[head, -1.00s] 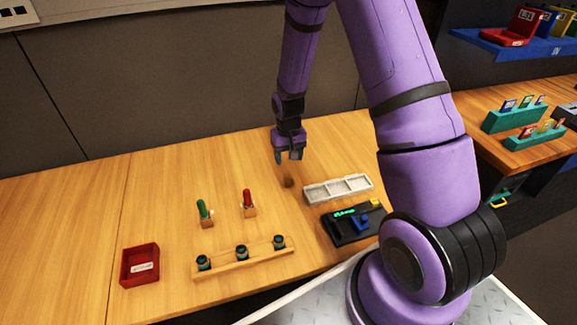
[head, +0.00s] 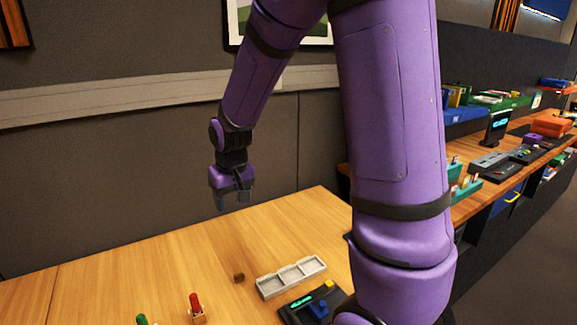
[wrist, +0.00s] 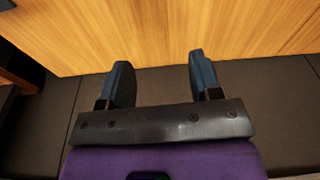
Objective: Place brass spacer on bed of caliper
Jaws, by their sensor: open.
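The brass spacer (head: 239,277) is a small brown block standing on the wooden table, left of a pale grey tray, in the head view. The caliper (head: 318,308) looks to be the black device with a green display, a blue part and a yellow part. It is at the bottom of the head view, partly cut off by my arm, and its bed is hard to make out. My gripper (head: 233,201) is open and empty, high above the table behind the spacer. In the wrist view its two fingers (wrist: 158,72) are apart with nothing between them.
The pale three-compartment tray (head: 291,277) lies between the spacer and the caliper. Red (head: 196,308) and green (head: 142,319) handled items stand at the lower left. The dark panelled wall (head: 120,180) rises behind the table.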

